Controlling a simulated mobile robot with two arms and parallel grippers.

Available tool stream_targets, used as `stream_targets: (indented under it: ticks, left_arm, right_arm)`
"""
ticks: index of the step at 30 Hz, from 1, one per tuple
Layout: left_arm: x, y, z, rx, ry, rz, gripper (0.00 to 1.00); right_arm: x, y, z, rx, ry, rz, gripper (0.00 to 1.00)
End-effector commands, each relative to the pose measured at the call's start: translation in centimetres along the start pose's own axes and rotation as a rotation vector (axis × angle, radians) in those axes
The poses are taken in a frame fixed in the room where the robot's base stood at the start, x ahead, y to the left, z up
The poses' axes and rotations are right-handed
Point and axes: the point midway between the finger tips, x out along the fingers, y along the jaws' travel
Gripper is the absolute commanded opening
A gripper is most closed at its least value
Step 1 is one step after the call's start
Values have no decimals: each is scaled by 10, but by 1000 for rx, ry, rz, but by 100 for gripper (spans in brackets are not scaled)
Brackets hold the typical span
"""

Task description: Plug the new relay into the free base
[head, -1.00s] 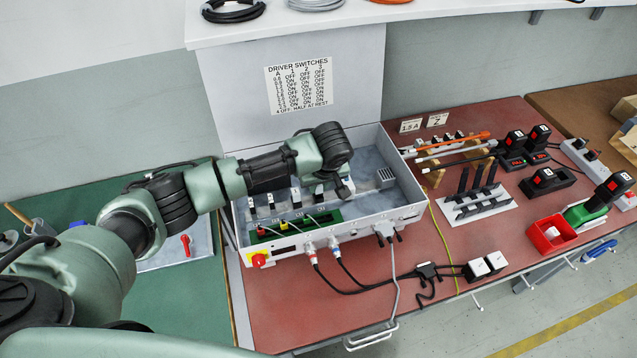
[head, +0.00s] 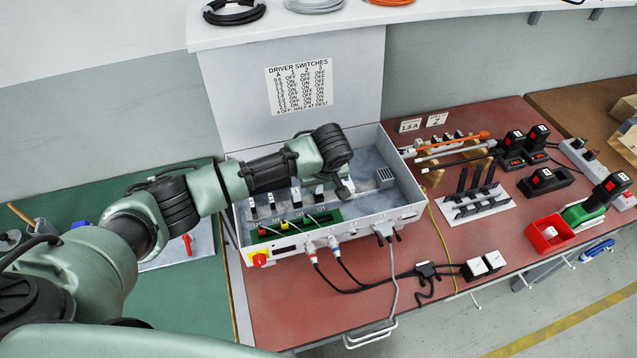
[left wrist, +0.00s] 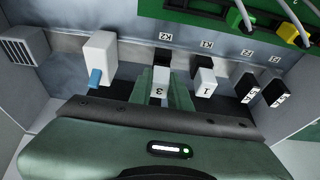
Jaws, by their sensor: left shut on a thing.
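My left gripper (left wrist: 166,92) is shut on a relay marked 3 (left wrist: 159,88), which has a pale top, inside the open cabinet (head: 408,213). A black base (left wrist: 162,60) shows at this relay, by the label K2. I cannot tell whether the relay is fully seated or just above the base. To its right in the left wrist view stands a similar relay marked 1 (left wrist: 204,84). In the head view the gripper is low in the cabinet, its tips mostly hidden by my wrist. My right gripper is not in view.
A white block with a blue part (left wrist: 99,58) stands beside the gripper. Two black-and-white modules (left wrist: 246,88) stand on the other side. A green terminal strip (head: 300,222) with wires runs along the cabinet's front. A ribbed grey box (head: 385,177) sits at the cabinet's right.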

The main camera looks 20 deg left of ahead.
Motion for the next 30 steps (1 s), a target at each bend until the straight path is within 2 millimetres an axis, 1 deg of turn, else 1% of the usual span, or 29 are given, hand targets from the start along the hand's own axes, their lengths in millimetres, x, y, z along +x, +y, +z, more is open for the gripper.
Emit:
stream_targets:
  ticks: [8,23,30]
  left_arm:
    - [0,0,0,0,0,0,0]
    - [0,0,0,0,-2,-1,0]
    - [0,0,0,0,-1,-1,0]
  right_arm:
    - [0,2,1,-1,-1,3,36]
    - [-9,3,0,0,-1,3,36]
    - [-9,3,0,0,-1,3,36]
